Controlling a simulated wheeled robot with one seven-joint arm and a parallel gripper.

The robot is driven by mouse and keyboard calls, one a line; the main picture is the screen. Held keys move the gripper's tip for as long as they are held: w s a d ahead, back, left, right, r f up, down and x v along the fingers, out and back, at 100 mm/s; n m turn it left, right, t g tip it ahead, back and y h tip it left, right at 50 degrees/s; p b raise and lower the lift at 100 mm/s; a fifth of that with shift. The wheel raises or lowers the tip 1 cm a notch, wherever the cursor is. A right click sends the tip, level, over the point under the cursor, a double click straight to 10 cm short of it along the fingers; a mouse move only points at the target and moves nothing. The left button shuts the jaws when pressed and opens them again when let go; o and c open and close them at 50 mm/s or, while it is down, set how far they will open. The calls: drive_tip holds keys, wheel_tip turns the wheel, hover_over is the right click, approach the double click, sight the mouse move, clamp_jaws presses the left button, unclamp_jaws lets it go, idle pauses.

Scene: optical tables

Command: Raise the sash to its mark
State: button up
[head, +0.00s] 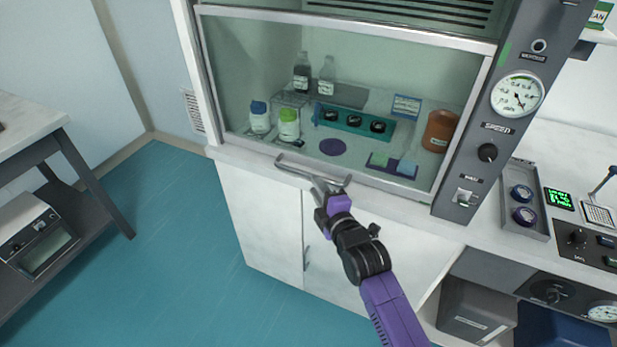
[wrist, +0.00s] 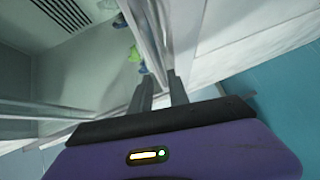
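The fume hood sash (head: 330,165) is a glass pane in a pale frame. Its lower rail sits low, close to the sill of the hood. A grey bar handle (head: 290,167) stands out from the front of the lower rail. My gripper (head: 328,184) is at the right part of this handle, its two fingers close together with the bar between them. In the wrist view my gripper (wrist: 162,82) shows a narrow gap between the fingers, and the contact itself is hard to see. A green stripe (head: 505,53) marks the right post of the hood.
Behind the glass stand bottles (head: 289,124), a teal rack (head: 355,122) and a brown jar (head: 439,130). The right post carries a gauge (head: 517,95) and a knob (head: 487,152). A side table (head: 30,130) stands at left, with open floor between.

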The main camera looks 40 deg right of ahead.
drive_tip(key=shift+x, duration=2.6)
clamp_jaws()
drive_tip(key=shift+f, duration=0.1)
